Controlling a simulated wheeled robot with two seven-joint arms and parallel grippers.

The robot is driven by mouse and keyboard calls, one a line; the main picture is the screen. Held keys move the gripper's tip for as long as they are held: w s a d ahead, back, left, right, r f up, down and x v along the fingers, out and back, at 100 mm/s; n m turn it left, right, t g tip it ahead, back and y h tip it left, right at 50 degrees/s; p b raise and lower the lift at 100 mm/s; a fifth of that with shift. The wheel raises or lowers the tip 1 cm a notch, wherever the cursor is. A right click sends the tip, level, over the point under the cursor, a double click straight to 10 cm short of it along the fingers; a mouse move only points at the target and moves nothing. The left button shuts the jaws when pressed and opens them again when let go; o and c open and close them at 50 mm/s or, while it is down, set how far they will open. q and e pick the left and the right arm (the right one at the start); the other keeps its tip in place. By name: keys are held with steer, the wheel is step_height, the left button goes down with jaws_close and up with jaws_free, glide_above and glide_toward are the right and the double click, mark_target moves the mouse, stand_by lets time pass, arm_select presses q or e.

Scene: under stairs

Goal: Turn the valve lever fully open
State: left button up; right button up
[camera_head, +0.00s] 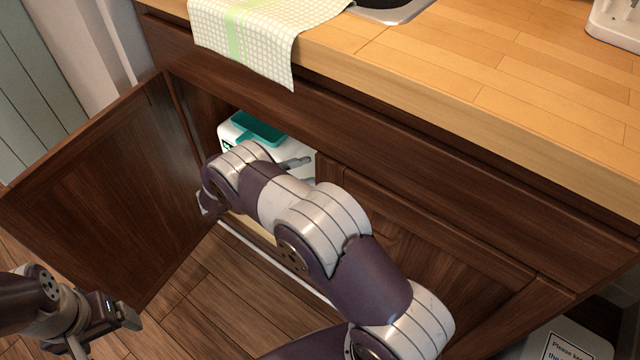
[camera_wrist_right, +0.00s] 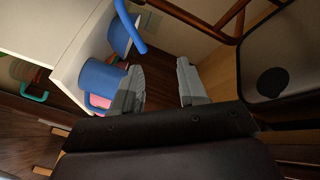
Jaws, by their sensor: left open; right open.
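My right arm reaches into the open cabinet under the counter in the head view. I cannot tell whether either belongs to the valve; no lever is clearly recognisable. My left gripper (camera_head: 105,325) is open and empty, low at the left.
The cabinet door (camera_head: 110,190) stands open at the left. The wooden counter (camera_head: 480,60) is above, with a checked towel (camera_head: 262,32) over its edge. In the right wrist view, a white panel (camera_wrist_right: 45,25) is at the left and brown bars (camera_wrist_right: 235,35) at the upper right.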

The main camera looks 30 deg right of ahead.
steer(key=s+d+f+n+y+b, duration=0.1)
steer(key=d+f+b, duration=0.1)
steer(key=d, duration=0.4)
steer(key=s+d+f+y+b, duration=0.1)
steer(key=d+f+y+b, duration=0.1)
steer(key=d, duration=0.4)
steer(key=shift+s+n+g+b, duration=0.3)
steer(key=shift+s+n+g, duration=0.05)
steer(key=shift+n+g, duration=0.05)
